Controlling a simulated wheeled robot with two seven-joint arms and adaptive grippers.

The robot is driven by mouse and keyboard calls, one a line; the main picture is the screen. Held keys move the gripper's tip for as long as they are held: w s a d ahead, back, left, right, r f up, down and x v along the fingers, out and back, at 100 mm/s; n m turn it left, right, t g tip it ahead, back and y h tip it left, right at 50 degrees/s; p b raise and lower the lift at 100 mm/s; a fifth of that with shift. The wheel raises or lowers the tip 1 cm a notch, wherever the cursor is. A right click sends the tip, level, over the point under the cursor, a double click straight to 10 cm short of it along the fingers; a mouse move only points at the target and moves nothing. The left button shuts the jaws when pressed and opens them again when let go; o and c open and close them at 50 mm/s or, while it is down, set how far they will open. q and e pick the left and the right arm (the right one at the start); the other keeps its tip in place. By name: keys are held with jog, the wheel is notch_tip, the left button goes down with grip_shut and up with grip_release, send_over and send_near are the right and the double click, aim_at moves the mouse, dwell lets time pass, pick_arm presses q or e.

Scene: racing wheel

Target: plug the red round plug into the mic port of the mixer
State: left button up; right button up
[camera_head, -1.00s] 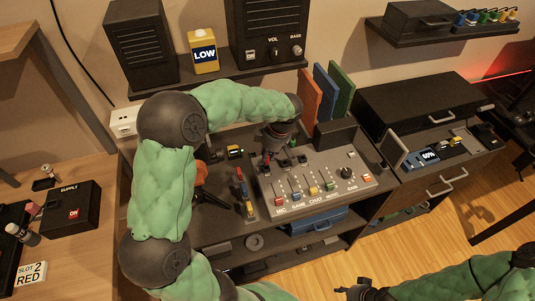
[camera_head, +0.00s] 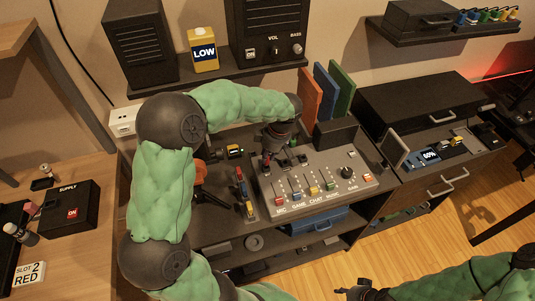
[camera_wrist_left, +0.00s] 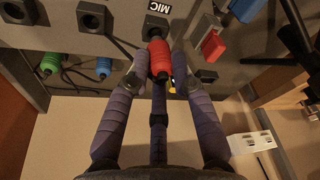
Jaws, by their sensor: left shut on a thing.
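The mixer (camera_head: 345,184) stands on the desk, with its sliders facing me. My left gripper (camera_head: 267,164) is at its back left edge in the head view. In the left wrist view my left gripper (camera_wrist_left: 158,82) is shut on the red round plug (camera_wrist_left: 160,57), a ribbed red body with a dark cable running back between the fingers. The plug's front points at the mic port (camera_wrist_left: 154,28), under the white MIC label (camera_wrist_left: 159,6). I cannot tell whether its tip is inside the port. My right gripper (camera_head: 362,290) is low in the head view, away from the mixer.
In the left wrist view a green plug (camera_wrist_left: 50,63) and a blue plug (camera_wrist_left: 103,67) sit at the left, beside dark ports. A red block (camera_wrist_left: 213,45) is at the right. Upright coloured books (camera_head: 326,92) stand behind the mixer in the head view.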

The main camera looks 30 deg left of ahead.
pick_arm(q)
jog(key=shift+f+b, duration=0.8)
jog(key=shift+f, duration=0.25)
jog(key=o, duration=1)
jog(key=shift+o, duration=0.2)
jog(key=v, duration=1.2)
